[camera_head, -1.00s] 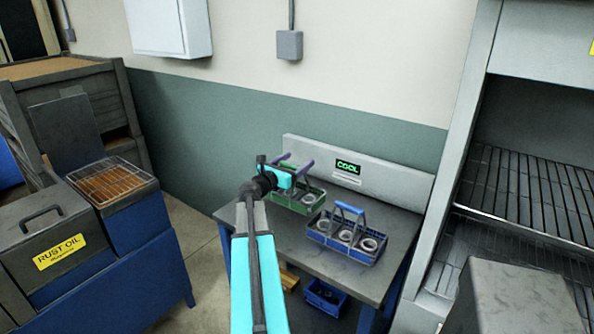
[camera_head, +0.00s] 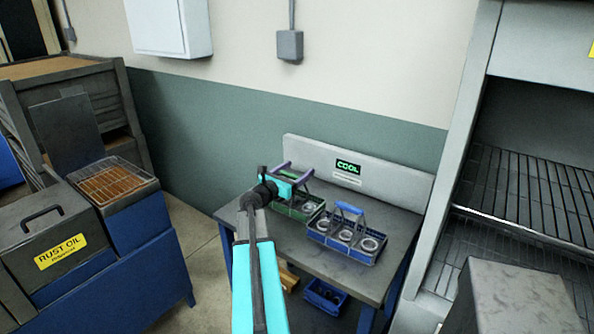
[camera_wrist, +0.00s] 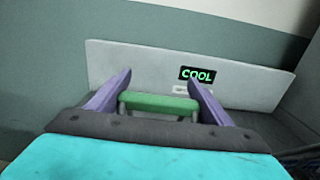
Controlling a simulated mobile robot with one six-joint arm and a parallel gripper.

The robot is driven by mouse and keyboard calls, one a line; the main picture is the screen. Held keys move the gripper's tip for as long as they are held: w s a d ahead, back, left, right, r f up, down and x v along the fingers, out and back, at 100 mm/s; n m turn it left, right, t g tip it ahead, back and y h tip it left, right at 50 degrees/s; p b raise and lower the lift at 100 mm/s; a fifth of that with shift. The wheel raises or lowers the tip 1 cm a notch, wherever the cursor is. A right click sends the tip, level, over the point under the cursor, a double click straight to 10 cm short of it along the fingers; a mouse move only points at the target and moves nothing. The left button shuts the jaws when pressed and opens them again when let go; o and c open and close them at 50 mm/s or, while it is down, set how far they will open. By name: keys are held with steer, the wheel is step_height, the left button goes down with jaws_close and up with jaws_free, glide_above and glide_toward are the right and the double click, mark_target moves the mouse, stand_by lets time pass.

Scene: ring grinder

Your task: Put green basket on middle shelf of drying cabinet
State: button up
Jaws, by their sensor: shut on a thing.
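The green basket (camera_head: 312,208) is on the grey bench at the back, with metal rings inside. My arm hides part of it. My gripper (camera_head: 296,172) is at its handle. In the wrist view the green handle (camera_wrist: 160,103) lies crosswise between the purple fingers of my gripper (camera_wrist: 160,92), which is shut on it. I cannot tell whether the basket's base touches the bench. The drying cabinet (camera_head: 463,120) stands open at the right. A slatted wire shelf (camera_head: 530,195) shows inside it, with another rack surface (camera_head: 500,245) below.
A blue basket (camera_head: 345,242) with several rings stands right of the green one on the bench (camera_head: 385,280). A sign reading COOL (camera_head: 348,167) is on the bench's back panel. A grey box-like block (camera_head: 515,300) stands before the cabinet. A rust oil tank (camera_head: 50,235) is at left.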

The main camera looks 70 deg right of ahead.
steer(key=o, duration=1.9)
steer(key=shift+r, duration=0.1)
steer(key=shift+b+v, duration=1.2)
steer(key=shift+v, duration=4.85)
